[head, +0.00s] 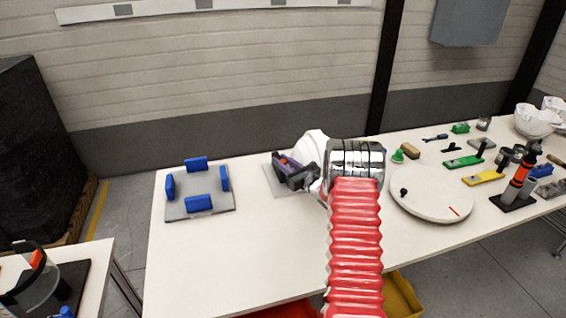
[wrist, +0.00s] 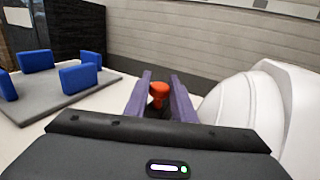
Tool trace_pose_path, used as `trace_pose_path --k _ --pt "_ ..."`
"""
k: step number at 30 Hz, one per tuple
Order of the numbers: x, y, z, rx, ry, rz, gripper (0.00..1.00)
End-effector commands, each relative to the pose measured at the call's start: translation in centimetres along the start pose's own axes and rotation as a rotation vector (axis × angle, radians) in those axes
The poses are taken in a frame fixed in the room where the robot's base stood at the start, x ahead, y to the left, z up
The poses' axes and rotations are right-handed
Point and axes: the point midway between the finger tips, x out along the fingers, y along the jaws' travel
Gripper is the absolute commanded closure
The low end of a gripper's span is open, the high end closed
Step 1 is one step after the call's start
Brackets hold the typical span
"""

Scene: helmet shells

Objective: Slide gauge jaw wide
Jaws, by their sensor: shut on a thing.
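My gripper (head: 283,161) reaches over a small grey plate (head: 272,187) near the middle of the table in the head view. In the wrist view its two purple fingers (wrist: 160,82) point forward and are shut on a red-orange knob (wrist: 159,91) between them. I take the knob to be part of the gauge's jaw; the rest of the gauge is hidden behind my gripper. A white helmet shell (head: 311,148) stands close to the right of the fingers and fills the right side of the wrist view (wrist: 265,110).
A grey plate (head: 212,212) with several upright blue blocks lies to the left. To the right are a round white turntable (head: 432,204), green and yellow tools, and white shells (head: 530,120). The table's front left (head: 200,265) is clear.

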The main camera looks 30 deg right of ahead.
Motion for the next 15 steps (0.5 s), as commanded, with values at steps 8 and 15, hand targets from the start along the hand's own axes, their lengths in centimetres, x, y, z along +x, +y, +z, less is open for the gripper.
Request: trace_pose_path --k 8,15 --pt "0.25 0.66 0.00 -0.001 -0.001 0.014 0.67" --pt "0.06 0.31 -0.01 -0.001 0.000 0.008 0.58"
